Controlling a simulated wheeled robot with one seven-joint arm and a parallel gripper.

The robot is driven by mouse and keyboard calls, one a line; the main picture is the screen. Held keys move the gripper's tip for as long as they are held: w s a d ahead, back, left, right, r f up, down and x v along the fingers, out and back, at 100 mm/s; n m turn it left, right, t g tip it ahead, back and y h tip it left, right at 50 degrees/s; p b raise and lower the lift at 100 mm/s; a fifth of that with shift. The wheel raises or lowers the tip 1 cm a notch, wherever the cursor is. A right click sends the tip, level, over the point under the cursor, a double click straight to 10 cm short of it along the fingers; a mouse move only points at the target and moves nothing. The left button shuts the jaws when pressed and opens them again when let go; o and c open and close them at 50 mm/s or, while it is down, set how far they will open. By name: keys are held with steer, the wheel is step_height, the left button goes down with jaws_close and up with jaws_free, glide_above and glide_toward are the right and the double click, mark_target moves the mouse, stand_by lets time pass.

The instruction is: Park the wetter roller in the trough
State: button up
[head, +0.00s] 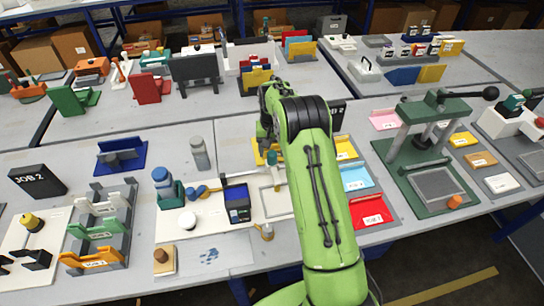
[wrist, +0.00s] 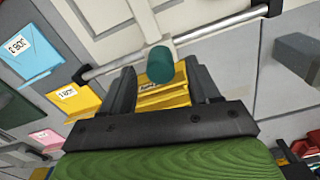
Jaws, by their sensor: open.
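My gripper (wrist: 163,88) is open in the wrist view, with its two dark fingers apart. A teal cylinder (wrist: 160,64) at the end of a pale bar (wrist: 148,20) shows just ahead of the fingers, between their tips in the picture. This may be the wetter roller's handle, but I cannot tell for sure. Whether the fingers touch it is unclear. I cannot pick out the trough with certainty. My green arm hides the gripper in the head view.
A yellow labelled piece (wrist: 165,96) lies below the fingers. Blue (head: 355,177), yellow (head: 345,148) and red (head: 371,211) trays lie right of my arm. A green press (head: 432,150) stands far right.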

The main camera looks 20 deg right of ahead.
mark_target(274, 169)
step_height(274, 169, down, 3)
steer(key=shift+r, duration=0.1)
jaws_close()
stand_by(0.3)
